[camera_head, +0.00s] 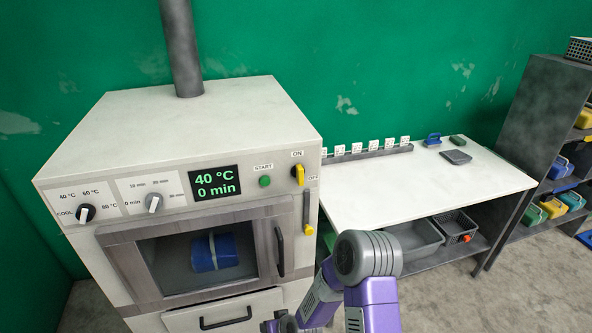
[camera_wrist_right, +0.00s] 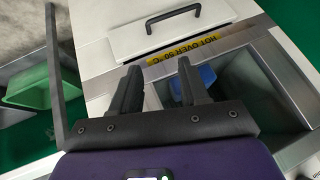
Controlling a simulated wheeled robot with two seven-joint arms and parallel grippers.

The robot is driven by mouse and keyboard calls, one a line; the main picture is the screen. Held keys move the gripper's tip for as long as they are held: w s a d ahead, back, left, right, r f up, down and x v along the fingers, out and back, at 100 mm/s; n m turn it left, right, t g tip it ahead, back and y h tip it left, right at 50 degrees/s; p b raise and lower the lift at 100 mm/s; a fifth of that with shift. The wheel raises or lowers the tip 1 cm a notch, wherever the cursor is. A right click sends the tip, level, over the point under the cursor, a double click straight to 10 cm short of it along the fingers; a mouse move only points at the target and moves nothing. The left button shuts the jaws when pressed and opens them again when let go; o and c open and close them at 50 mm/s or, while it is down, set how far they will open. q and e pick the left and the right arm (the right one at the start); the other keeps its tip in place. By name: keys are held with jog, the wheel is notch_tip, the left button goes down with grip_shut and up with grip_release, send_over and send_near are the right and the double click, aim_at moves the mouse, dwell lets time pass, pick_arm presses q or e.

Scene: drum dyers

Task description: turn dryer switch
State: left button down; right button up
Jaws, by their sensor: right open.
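The white dryer (camera_head: 180,125) stands at the left in the head view. Its display (camera_head: 215,183) reads 40 °C and 0 min. The yellow and black switch (camera_head: 299,175) sits at the right of the panel, between the ON and OFF labels. Two dials, the temperature dial (camera_head: 85,212) and the time dial (camera_head: 153,202), and a green start button (camera_head: 264,181) are on the same panel. My right gripper (camera_wrist_right: 158,68) is open and empty, before the lower dryer front. My left gripper is not in view.
The closed dryer door has a handle (camera_head: 279,250); a blue item (camera_head: 214,252) shows behind its window. A drawer handle (camera_wrist_right: 172,15) is close to my right gripper. A white table (camera_head: 420,185) and a dark shelf (camera_head: 545,110) stand at the right.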

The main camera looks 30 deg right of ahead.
jog(key=w+d+r+t+h, duration=0.1)
jog(key=w+d+r+t, duration=0.15)
jog(key=r, duration=0.35)
jog(key=w+d+r+t+h+p, duration=0.1)
jog(key=w+d+r, duration=0.3)
jog(key=r, duration=0.1)
jog(key=w+d+r+t+h, duration=0.1)
jog(key=w+d+r+t, duration=0.1)
jog(key=w+d+r, duration=0.3)
jog(key=t+h+p, duration=0.1)
jog(key=t+h, duration=0.2)
jog(key=t, duration=0.2)
send_near(301, 177)
jog(key=a+x, duration=0.1)
jog(key=x, duration=0.4)
jog(key=d+p+x, duration=0.1)
jog(key=x, duration=0.2)
jog(key=shift+w+d+r, duration=0.1)
jog(key=shift+w+r, duration=0.05)
jog(key=shift+w, duration=0.05)
jog(key=shift+p+x, duration=0.35)
jog(key=shift+x, duration=0.45)
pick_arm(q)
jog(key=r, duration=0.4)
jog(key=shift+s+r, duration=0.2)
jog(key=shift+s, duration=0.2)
pick_arm(e)
grip_shut()
